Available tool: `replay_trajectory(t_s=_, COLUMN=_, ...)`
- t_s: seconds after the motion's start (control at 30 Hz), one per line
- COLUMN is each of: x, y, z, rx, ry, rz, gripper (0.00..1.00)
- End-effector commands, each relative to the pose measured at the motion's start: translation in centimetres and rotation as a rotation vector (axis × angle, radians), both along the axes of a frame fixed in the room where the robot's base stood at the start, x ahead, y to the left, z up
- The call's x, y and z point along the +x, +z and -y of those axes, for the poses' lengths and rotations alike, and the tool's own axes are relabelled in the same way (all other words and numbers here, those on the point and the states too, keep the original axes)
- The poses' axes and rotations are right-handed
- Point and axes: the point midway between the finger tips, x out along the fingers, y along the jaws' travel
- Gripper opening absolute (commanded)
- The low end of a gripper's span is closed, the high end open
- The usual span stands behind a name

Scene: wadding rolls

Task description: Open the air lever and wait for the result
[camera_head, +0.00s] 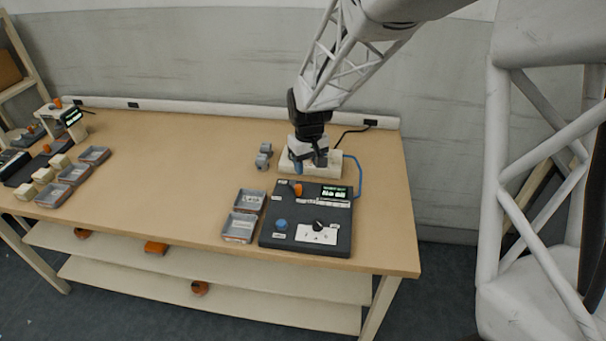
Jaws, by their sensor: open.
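A dark control panel (347,240) lies on the right part of the table. An orange lever-like part (296,187) is at its upper left; I cannot read its label or tell its position surely. Beside it is a small display (334,192) with green text too small to read. A blue round button (281,225) and a black knob (319,225) on a white plate are nearer the front. My gripper (309,164) is open, pointing down over the pale block (334,165) behind the panel, just behind the orange part. It hides part of that block; contact cannot be told.
A blue tube (359,178) runs from the block's right side. Grey rolls (263,157) stand left of the block. Two grey trays (239,228) sit left of the panel. More trays (94,155) and devices are at far left. The table's middle (180,170) is clear.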

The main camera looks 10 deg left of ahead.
Motion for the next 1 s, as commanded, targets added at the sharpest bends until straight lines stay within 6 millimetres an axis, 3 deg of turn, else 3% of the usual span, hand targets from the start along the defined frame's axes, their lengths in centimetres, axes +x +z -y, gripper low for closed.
replay_trajectory(t_s=0.1, x=0.7, y=-1.5, z=-1.6, rx=-0.003, ry=0.026, rz=-0.009, gripper=0.49)
replay_trajectory(t_s=0.3, x=1.2, y=-2.6, z=-2.9, rx=-0.006, ry=0.045, rz=-0.013, gripper=0.49)
replay_trajectory(t_s=0.77, x=1.2, y=-2.9, z=-2.9, rx=-0.006, ry=0.046, rz=-0.014, gripper=0.49)
replay_trajectory(t_s=1.0, x=1.2, y=-4.3, z=-2.9, rx=-0.006, ry=0.046, rz=-0.015, gripper=0.49)
